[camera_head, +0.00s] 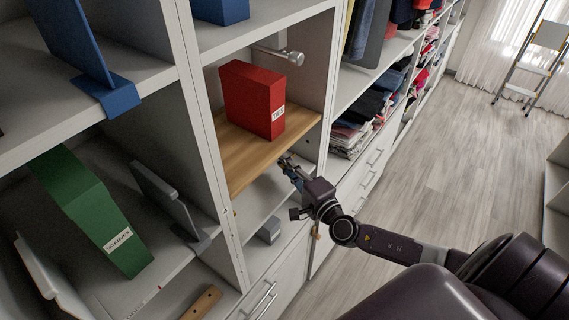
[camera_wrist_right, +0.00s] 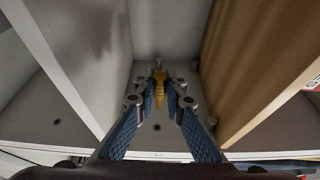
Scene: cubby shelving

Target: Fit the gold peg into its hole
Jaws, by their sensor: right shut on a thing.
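My right gripper (camera_head: 288,165) reaches into the cubby just below the front right part of the wooden shelf board (camera_head: 240,160). In the right wrist view the gripper (camera_wrist_right: 160,86) is shut on the gold peg (camera_wrist_right: 159,90), which stands between the blue fingertips. The peg's far end is near a grey wall, and I cannot tell whether it touches. A small dark hole (camera_wrist_right: 157,127) shows between the fingers, and another dark hole (camera_wrist_right: 57,124) is at the left. Which hole belongs to the peg is not clear. My left gripper is not in view.
A red box file (camera_head: 250,98) stands on the board. A small grey block (camera_head: 269,230) lies on the surface below. Cubby dividers (camera_head: 213,130) and folded clothes (camera_head: 352,135) flank the space. A green box (camera_head: 95,215) is at the left. The floor at the right is open.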

